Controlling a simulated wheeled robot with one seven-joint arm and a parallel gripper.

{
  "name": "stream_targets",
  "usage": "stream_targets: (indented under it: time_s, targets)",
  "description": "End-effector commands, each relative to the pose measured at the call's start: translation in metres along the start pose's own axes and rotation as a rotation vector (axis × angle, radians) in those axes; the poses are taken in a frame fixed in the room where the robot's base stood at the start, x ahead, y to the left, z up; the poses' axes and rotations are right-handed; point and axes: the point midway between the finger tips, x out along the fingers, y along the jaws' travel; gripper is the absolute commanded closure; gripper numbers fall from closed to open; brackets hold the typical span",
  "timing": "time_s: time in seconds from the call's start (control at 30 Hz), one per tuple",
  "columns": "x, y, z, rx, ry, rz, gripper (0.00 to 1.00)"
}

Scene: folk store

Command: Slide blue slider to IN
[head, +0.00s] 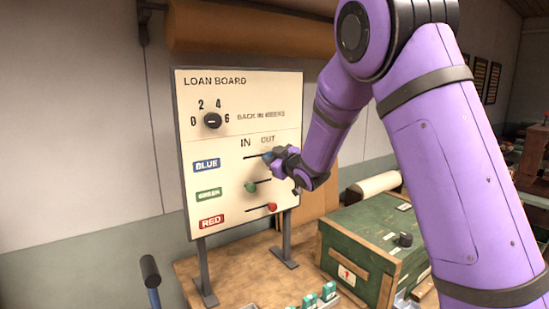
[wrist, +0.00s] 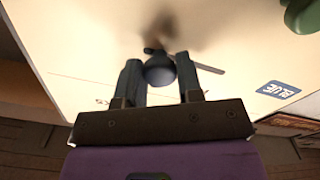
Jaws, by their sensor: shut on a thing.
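The blue slider knob (head: 266,155) is in the top slot of the white loan board, at the right end under OUT. The slot's bare part runs left from it toward IN. My gripper (head: 271,157) is at the knob and partly covers it in the head view. In the wrist view, my gripper (wrist: 159,76) has its two fingers on either side of the round dark blue knob (wrist: 159,71), shut on it. The bare slot (wrist: 210,68) runs right from the knob there, toward the BLUE label (wrist: 279,90).
The green knob (head: 250,187) sits left in its slot below, and the red knob (head: 272,207) sits right in the lowest slot. A dial (head: 212,121) is above. A green wooden box (head: 365,245) stands at the right on the table. The board's face left of my gripper is clear.

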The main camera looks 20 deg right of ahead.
Motion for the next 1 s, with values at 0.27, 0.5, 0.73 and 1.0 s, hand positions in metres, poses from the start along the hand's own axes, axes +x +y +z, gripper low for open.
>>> stream_targets:
  time_s: [0.27, 0.5, 0.73, 1.0]
  targets:
    - [0.0, -0.014, -0.007, 0.0, 0.0, -0.003, 0.76]
    - [0.0, -0.024, -0.013, 0.0, -0.001, -0.002, 0.76]
    - [0.0, -0.035, -0.019, 0.0, -0.001, -0.002, 0.76]
    - [0.0, -0.047, -0.026, 0.0, -0.001, -0.003, 0.76]
